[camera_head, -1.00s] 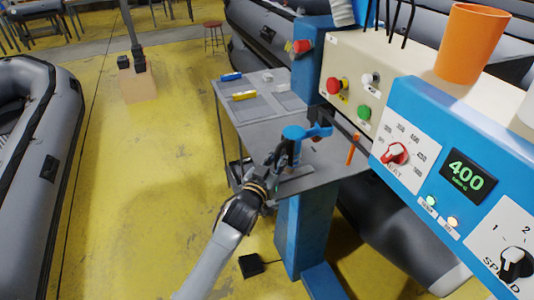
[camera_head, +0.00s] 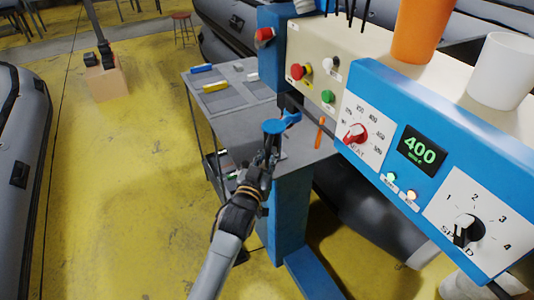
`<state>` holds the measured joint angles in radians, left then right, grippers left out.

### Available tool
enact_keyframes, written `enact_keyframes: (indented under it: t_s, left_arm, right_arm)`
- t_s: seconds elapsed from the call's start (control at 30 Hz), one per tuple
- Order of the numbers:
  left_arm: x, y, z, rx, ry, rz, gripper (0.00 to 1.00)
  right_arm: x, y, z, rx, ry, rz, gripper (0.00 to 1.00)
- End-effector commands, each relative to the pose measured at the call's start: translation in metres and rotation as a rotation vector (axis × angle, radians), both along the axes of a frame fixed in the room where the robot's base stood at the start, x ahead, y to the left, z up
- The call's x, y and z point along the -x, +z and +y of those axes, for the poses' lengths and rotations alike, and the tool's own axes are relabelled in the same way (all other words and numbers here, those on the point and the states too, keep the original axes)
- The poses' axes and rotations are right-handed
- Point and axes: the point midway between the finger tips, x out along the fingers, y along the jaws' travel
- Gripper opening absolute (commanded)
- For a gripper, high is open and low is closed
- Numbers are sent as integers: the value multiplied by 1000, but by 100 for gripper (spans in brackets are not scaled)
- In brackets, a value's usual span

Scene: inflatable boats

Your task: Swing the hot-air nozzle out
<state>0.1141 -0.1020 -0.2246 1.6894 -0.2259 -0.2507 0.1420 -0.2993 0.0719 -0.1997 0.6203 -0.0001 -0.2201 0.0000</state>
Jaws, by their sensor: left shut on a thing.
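The blue handle-like piece (camera_head: 274,126) sits above the grey work table, beside the welding machine's blue post (camera_head: 290,210). It has a rounded end and a short arm pointing right. My left gripper (camera_head: 271,146) is shut on this blue piece from below, and its fingers partly hide the grip. The hot-air nozzle itself is not clear to make out; the blue piece seems to belong to it. The blue and cream machine (camera_head: 373,95) shows a red heat knob (camera_head: 356,133), a green display (camera_head: 422,151) reading 400 and a black speed knob (camera_head: 468,229). My right gripper is not in view.
The grey table (camera_head: 262,115) holds yellow and blue tools. An orange cup (camera_head: 416,32) and a white cup (camera_head: 502,70) stand on the machine. A grey boat (camera_head: 20,180) lies at the left.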

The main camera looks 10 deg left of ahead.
Motion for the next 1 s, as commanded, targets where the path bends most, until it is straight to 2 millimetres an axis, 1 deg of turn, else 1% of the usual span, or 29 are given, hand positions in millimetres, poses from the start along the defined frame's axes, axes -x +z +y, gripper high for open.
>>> enact_keyframes:
  t_s: [0.03, 0.27, 0.3, 0.33, 0.37, 0.7, 0.77, 0.87, 1.0]
  left_arm:
    - [3, -9, -1, -1, -2, 19, 0]
    - [3, -10, -2, 1, -4, 19, 0]
    - [3, -10, -2, 1, -4, 19, 16]
    - [3, -10, -3, 1, -5, 19, 22]
    - [3, -9, -3, 1, -5, 18, 25]
    - [4, -5, -2, 3, -4, 9, 25]
    - [9, -5, -1, 1, -3, 9, 25]
    - [24, -5, 2, 1, -4, 9, 25]
    - [54, -4, 7, 1, -4, 9, 25]
  right_arm:
    - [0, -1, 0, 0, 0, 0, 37]
    - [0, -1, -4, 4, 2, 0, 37]
    - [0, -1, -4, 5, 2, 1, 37]
    - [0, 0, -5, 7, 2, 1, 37]
    - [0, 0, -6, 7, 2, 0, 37]
    - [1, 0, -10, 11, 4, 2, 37]
    - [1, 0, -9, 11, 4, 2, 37]
    - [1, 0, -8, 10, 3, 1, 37]
    - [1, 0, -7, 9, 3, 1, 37]
